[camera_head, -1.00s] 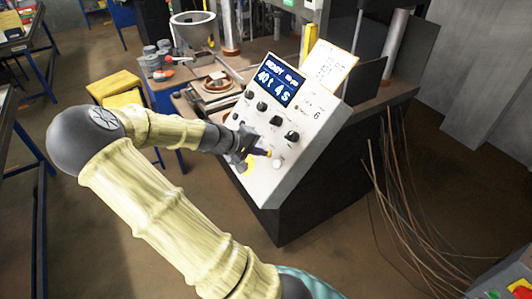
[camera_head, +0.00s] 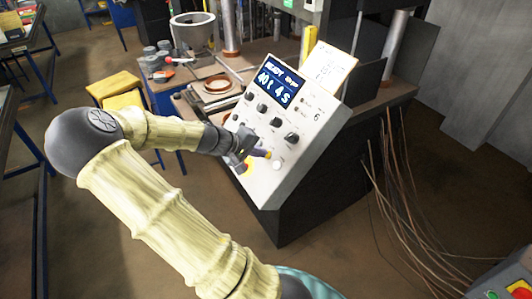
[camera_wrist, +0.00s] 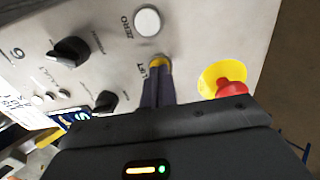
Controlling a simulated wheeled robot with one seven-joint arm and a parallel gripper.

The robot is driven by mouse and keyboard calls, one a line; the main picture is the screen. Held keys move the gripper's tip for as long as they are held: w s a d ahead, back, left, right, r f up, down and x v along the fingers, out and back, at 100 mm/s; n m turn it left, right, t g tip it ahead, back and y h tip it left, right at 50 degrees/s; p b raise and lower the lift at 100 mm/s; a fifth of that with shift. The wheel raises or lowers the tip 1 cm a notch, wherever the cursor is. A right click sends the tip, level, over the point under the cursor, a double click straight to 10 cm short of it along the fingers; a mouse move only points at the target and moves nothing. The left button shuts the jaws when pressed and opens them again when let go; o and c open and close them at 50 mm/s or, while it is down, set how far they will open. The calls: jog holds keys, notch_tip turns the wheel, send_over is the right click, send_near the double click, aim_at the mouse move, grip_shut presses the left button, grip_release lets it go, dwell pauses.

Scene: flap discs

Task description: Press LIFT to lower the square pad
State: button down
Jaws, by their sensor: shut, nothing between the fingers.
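The yellow LIFT button (camera_wrist: 163,61) is on the grey panel, and its label is beside it in the wrist view. My gripper (camera_wrist: 158,78) is shut and empty. Its dark fingertips overlap the button's edge, and the fingers hide part of it. I cannot tell how far the button is pressed in. In the head view my gripper (camera_head: 264,153) is at the lower part of the sloped panel. A round brown disc or ring (camera_head: 216,85) lies on the press bed behind the panel. No square pad stands out above it.
A white ZERO button (camera_wrist: 147,20) and black knobs (camera_wrist: 70,51) are near LIFT. A red emergency button (camera_wrist: 231,88) on a yellow base is close to the fingers. The panel's display (camera_head: 275,87) reads READY, 40t 4s. Cables (camera_head: 400,215) hang at the right.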

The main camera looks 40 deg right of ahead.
jog(key=p+v, duration=0.5)
jog(key=v, duration=0.2)
jog(key=shift+a+r, duration=0.15)
jog(key=shift+a, duration=0.05)
dwell(0.3)
dwell(0.4)
jog(key=s+a+f+t+y+b, duration=0.1)
jog(key=s+a+f+y+b, duration=0.3)
jog(key=a+f, duration=0.4)
jog(key=s+a+n+t+y+b, duration=0.2)
jog(key=s+a+t+y+b, duration=0.1)
jog(key=a, duration=1.2)
jog(key=r+t+y+b, duration=0.1)
jog(key=y+b, duration=0.1)
jog(key=b, duration=0.1)
jog(key=shift+s+n+y+b, duration=0.3)
jog(key=shift+s+n+y, duration=0.05)
jog(key=shift+n+y, duration=0.05)
jog(key=shift+w+a+f, duration=0.1)
